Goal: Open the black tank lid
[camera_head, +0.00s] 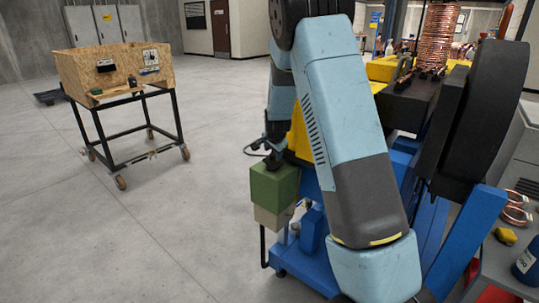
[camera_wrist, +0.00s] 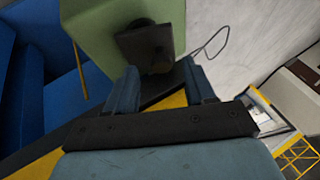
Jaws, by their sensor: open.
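My gripper (camera_wrist: 160,68) is open. In the wrist view its two blue-grey fingers point at a green box (camera_wrist: 88,28) with a black block-like part (camera_wrist: 148,45) on its face. That black part lies just beyond and between the fingertips; I cannot tell whether they touch it. In the head view my gripper (camera_head: 273,156) is small and dark, just above the green box (camera_head: 273,186), which has a beige lower part. No part is clearly identifiable as the black tank lid. A large black disc (camera_head: 488,110) stands steeply tilted at the right.
A blue frame (camera_head: 315,240) stands behind my arm. A copper coil (camera_head: 437,38) rises at the back right, near a black box (camera_head: 408,105). A wheeled cart with a wooden box (camera_head: 108,73) stands at the left. The floor between is clear.

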